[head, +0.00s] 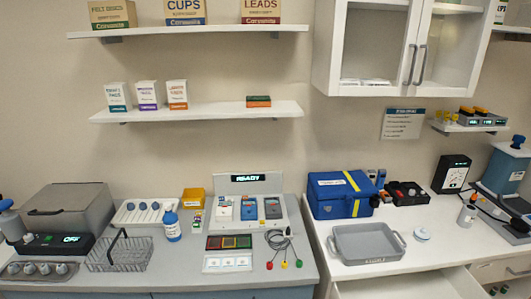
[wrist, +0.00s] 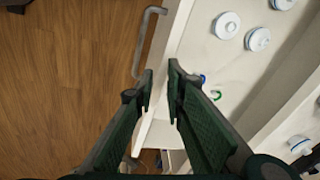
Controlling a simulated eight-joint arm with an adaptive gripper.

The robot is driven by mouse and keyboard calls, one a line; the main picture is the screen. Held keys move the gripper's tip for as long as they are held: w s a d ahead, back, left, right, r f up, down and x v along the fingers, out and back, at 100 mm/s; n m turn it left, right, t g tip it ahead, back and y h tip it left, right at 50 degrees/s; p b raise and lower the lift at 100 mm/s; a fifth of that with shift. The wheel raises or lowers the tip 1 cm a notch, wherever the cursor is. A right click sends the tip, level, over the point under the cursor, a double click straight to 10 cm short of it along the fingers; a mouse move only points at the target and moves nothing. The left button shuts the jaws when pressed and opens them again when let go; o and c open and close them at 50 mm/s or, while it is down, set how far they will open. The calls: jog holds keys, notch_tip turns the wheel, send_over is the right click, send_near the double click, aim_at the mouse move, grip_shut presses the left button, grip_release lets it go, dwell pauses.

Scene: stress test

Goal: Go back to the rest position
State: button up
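My gripper (wrist: 161,75) shows in the wrist view with two dark green fingers. The fingertips are a small gap apart, with nothing between them. It hangs over the front edge of an open white drawer (wrist: 205,65), near the drawer's grey bar handle (wrist: 150,40). The drawer (head: 410,286) also shows at the bottom of the head view, pulled out below the right counter. My gripper is not visible in the head view.
White round discs (wrist: 257,39) and small blue and green items (wrist: 217,95) lie in the drawer. Wooden floor (wrist: 70,70) is clear at left. On the right counter stand a grey tray (head: 368,243) and a blue case (head: 341,195). A wire basket (head: 118,254) stands on the left counter.

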jog(key=w+a+r+n+h, duration=0.15)
jog(key=w+r+n, duration=0.4)
jog(key=w, duration=0.65)
jog(key=w+a+r+n+t, duration=0.2)
jog(key=w+a+r+n, duration=0.4)
jog(key=w+a, duration=0.45)
jog(key=s+a+r+n+t+y, duration=0.1)
jog(key=s+a+r, duration=0.1)
jog(key=a, duration=0.9)
jog(key=s+a+r+n+t+y, duration=0.1)
jog(key=a+r+n+t, duration=0.1)
jog(key=a, duration=1)
jog(key=shift+v, duration=0.9)
